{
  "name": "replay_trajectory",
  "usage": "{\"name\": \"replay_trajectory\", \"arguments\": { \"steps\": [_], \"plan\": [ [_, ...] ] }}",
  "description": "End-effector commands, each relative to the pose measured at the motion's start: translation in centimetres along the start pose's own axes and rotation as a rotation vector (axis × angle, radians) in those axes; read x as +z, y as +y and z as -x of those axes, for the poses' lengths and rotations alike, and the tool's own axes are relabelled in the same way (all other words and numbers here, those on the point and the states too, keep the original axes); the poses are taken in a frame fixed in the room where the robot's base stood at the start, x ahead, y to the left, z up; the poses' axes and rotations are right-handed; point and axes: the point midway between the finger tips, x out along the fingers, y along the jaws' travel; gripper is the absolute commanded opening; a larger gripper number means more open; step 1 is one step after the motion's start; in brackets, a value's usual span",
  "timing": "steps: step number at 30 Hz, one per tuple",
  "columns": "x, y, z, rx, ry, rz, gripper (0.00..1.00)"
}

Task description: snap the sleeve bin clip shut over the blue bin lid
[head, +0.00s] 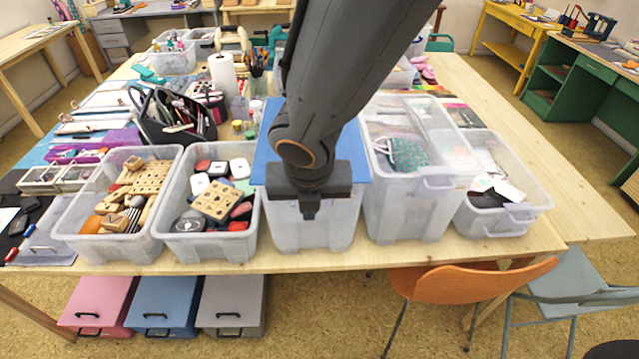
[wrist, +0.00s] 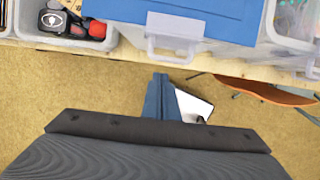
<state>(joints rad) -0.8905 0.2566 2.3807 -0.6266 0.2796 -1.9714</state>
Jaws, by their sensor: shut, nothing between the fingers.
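The sleeve bin (head: 342,228) is a clear plastic bin with a flat blue lid (head: 261,165), standing at the table's front edge in the head view. The lid also shows at the top of the wrist view (wrist: 235,14). A clear clip (wrist: 175,32) sits at the middle of the lid's front edge in the wrist view; I cannot tell whether it is latched. In the head view my arm hides it. My gripper (head: 309,211) is shut and empty, in front of the bin. Its fingers (wrist: 162,78) show below the clip in the wrist view, apart from it.
Open bins of stamps (head: 190,241) and wooden blocks (head: 98,235) stand to the left. A tall clear bin (head: 410,205) stands close on the right, with a lower bin (head: 505,220) beyond. An orange chair (head: 470,285) is at the front right. Drawers (head: 165,305) sit below the table.

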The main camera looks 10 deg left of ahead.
Motion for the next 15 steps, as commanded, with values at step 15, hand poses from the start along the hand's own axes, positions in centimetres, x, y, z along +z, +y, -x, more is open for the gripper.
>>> {"name": "replay_trajectory", "arguments": {
  "steps": [15],
  "plan": [
    [0.6, -0.3, 1.3, -0.003, 0.001, -0.008, 0.00]
  ]
}}
